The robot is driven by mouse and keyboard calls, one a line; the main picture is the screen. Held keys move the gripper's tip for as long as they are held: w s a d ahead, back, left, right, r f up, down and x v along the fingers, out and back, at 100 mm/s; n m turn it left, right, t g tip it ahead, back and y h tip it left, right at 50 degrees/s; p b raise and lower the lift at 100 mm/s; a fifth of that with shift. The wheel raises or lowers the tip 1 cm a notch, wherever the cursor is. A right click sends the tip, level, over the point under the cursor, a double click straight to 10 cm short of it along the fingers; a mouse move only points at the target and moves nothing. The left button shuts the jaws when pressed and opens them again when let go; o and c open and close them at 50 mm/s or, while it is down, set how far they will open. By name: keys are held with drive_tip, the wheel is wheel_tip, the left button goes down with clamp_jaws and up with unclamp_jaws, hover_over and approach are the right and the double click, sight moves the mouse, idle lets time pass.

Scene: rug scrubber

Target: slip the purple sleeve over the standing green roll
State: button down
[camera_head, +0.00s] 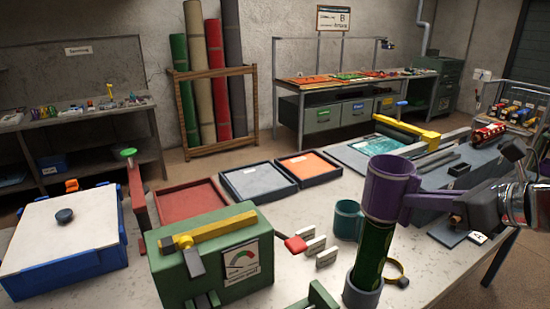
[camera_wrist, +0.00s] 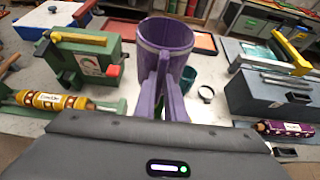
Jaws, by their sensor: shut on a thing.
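The purple sleeve (camera_head: 388,190) is upright and open at the top, with a pale band near its rim. My gripper (camera_head: 408,197) is shut on its right side; the wrist view shows the sleeve (camera_wrist: 166,40) ahead of the purple prongs of my gripper (camera_wrist: 164,75). The green roll (camera_head: 372,252) stands upright in a grey round base (camera_head: 361,294) directly below the sleeve in the head view. The roll's top is hidden by the sleeve; I cannot tell whether the sleeve is around it or in front of it.
A teal cup (camera_head: 347,220) stands left of the roll, and a brass ring (camera_head: 397,270) lies to its right. A green box with a gauge (camera_head: 212,258) and a blue bin with a white lid (camera_head: 65,240) stand at the left. Red, grey and orange trays lie behind.

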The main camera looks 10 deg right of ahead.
drive_tip(key=shift+f, duration=11.3)
drive_tip(key=c, duration=1.7)
unclamp_jaws()
drive_tip(key=shift+c, duration=0.2)
drive_tip(key=shift+s+r, duration=0.1)
drive_tip(key=v, duration=1.3)
drive_tip(key=shift+s+d, duration=0.15)
drive_tip(key=shift+s, duration=0.05)
drive_tip(key=shift+r, duration=0.1)
